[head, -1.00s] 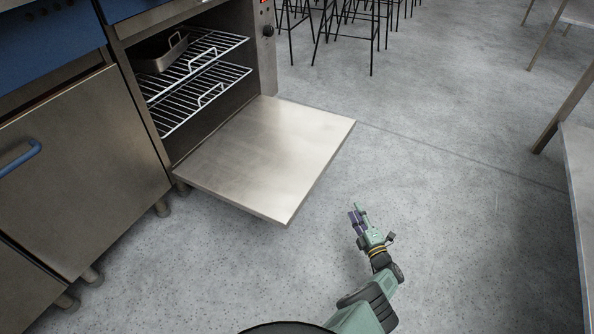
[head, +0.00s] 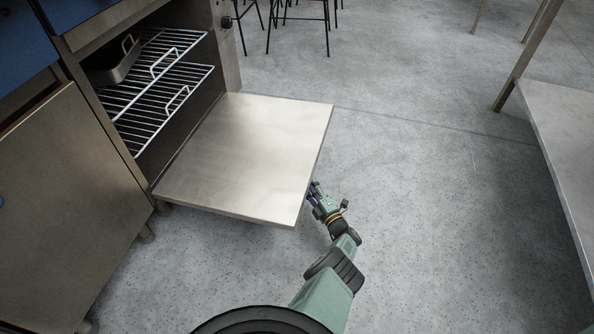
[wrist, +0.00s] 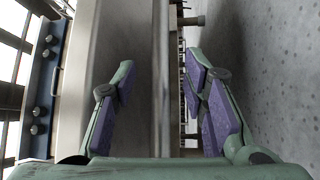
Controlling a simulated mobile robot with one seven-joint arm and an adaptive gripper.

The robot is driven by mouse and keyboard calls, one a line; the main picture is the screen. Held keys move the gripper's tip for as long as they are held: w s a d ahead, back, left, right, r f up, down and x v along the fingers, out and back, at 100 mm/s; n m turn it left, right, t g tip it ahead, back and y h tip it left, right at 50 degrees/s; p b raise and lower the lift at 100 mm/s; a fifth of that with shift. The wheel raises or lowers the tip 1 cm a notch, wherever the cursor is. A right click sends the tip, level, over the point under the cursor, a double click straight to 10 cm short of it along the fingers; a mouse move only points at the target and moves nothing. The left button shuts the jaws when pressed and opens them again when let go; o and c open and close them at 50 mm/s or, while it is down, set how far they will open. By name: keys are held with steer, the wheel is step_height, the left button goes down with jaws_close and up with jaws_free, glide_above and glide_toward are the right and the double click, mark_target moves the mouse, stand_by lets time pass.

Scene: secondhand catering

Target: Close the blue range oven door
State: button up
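The range oven door (head: 245,150) is a flat steel panel, folded down open and about level, hinged at the oven's lower front. The oven cavity (head: 175,110) is uncovered. My gripper (head: 313,190) is at the door's right-hand free edge, low and close beside it. In the wrist view my gripper (wrist: 160,66) is open, with purple pads on both fingers. The door's edge (wrist: 161,100) runs between the two fingers in that view. I cannot tell whether either finger touches it.
Wire racks (head: 150,88) and a metal pan (head: 118,62) are inside the oven. A steel cabinet (head: 65,215) adjoins it on the left. A steel table (head: 570,150) stands at right, and black stools (head: 298,20) are behind. Bare floor (head: 430,220) lies between the door and table.

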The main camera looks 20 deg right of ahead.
steer(key=b+x, duration=0.3)
steer(key=x, duration=0.4)
steer(key=shift+f, duration=0.15)
steer(key=shift+w+a+r+b, duration=0.1)
steer(key=shift+w+r+b, duration=0.1)
steer(key=shift+w+b, duration=0.25)
jaws_close()
